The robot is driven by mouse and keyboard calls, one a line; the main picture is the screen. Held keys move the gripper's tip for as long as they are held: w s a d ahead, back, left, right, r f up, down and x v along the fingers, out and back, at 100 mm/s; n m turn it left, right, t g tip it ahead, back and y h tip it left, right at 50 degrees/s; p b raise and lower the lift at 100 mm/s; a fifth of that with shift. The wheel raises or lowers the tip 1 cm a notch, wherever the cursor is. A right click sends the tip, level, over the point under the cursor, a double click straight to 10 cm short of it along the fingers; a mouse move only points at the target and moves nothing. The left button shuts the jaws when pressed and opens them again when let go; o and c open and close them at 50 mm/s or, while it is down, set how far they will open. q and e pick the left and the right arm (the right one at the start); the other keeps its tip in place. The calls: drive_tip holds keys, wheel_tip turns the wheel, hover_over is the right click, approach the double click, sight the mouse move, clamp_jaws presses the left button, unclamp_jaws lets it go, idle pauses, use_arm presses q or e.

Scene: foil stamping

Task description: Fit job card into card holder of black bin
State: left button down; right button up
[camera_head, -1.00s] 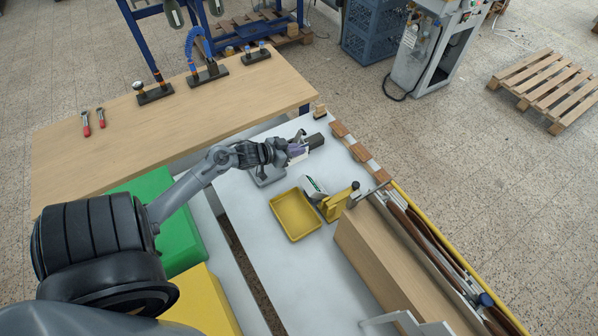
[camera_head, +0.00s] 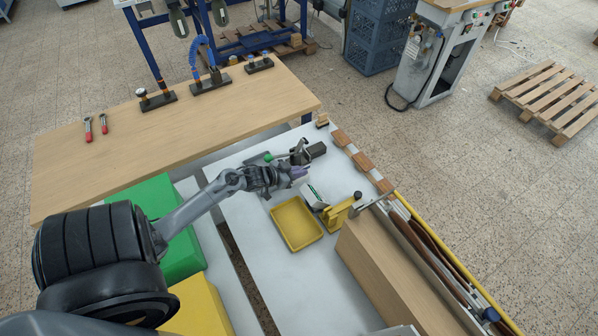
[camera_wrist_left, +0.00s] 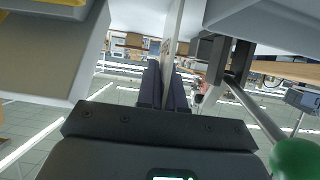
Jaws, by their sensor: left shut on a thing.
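My left gripper (camera_head: 298,171) is over the white table in the head view, just in front of the black bin (camera_head: 317,150) and apart from it. In the left wrist view its fingers (camera_wrist_left: 165,86) are shut on a thin pale upright sheet, seen nearly edge-on, which looks like the job card (camera_wrist_left: 173,42). In the head view I cannot make the card out clearly. The card holder on the bin is too small to tell. My right gripper is not in view.
A lever with a green knob (camera_head: 268,157) stands close to my left wrist; the knob also shows in the left wrist view (camera_wrist_left: 296,158). A yellow tray (camera_head: 282,241) and a yellow stand (camera_head: 341,211) are in front. White table surface is free beside the tray.

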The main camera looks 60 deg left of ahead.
use_arm(q)
drive_tip(key=shift+f, duration=0.1)
drive_tip(key=shift+f, duration=0.15)
drive_tip(key=c, duration=1.3)
unclamp_jaws()
drive_tip(key=shift+r, duration=0.2)
